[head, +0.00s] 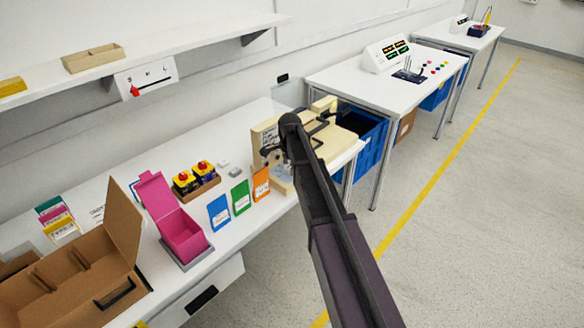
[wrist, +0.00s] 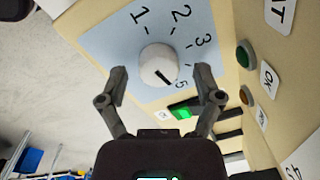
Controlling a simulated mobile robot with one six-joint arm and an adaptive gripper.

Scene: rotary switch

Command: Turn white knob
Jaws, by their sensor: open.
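The white knob (wrist: 158,65) sits on a light blue dial plate (wrist: 105,45) in the wrist view. Numbers 1, 2, 3 and 5 show around it; a spot between 3 and 5 is covered by my right finger. The knob's black line points to the lower right, toward the 5. My gripper (wrist: 161,82) is open, with one finger on each side of the knob and a gap on both sides. In the head view my arm reaches the beige box (head: 258,138) and hides most of its front, so the knob cannot be made out there.
In the head view, orange (head: 261,184) and green (head: 240,197) packets stand near the box. A blue crate (head: 372,140) is below the table edge.

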